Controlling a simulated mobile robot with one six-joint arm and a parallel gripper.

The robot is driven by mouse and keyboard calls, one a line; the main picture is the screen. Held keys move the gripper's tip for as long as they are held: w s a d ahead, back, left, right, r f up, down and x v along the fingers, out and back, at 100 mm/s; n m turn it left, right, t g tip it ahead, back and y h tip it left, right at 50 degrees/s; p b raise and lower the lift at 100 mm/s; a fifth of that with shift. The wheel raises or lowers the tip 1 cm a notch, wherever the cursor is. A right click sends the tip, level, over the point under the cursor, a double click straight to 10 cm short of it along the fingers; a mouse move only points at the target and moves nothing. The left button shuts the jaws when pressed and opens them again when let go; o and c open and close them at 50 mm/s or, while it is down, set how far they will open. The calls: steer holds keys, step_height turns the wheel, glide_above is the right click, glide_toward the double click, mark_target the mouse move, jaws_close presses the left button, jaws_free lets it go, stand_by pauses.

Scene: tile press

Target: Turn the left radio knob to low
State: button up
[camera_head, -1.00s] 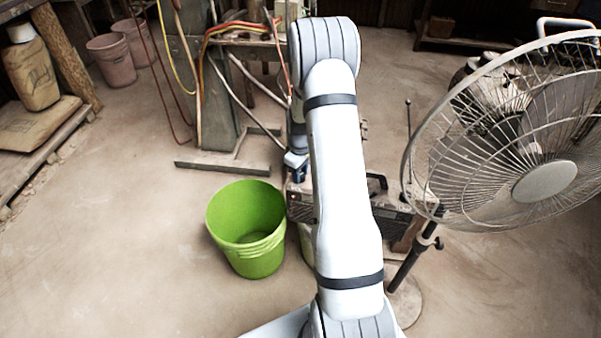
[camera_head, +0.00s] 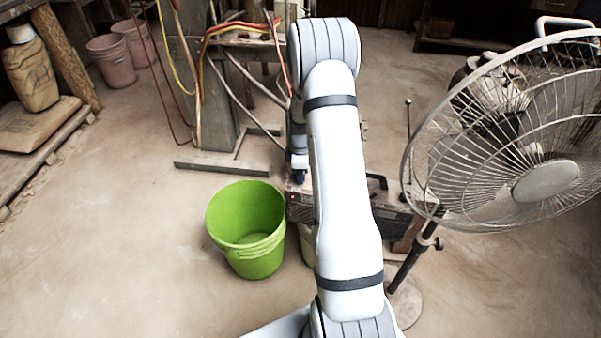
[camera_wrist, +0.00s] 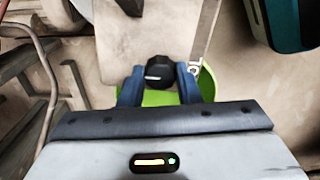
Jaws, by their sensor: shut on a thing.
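The radio (camera_head: 300,208) is a dark box behind my arm in the head view, with a carry handle (camera_head: 377,184) at its right. My arm covers its middle. The left knob (camera_wrist: 159,69) is a small black round knob with a pale mark on it in the wrist view. My gripper (camera_wrist: 160,76) has its two blue fingers on either side of the knob, shut on it. In the head view my gripper (camera_head: 299,176) is at the radio's upper left, and the knob cannot be made out there.
A green bucket (camera_head: 247,230) stands on the floor left of the radio. A large fan (camera_head: 545,182) stands close on the right. Hoses and a metal stand (camera_head: 220,167) are behind. Open floor lies at the left.

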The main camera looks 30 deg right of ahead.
stand_by(0.3)
steer(key=o, duration=1)
steer(key=shift+r, duration=0.15)
step_height(320, 180, up, 8)
steer(key=shift+f+p, duration=0.2)
steer(key=shift+p, duration=0.4)
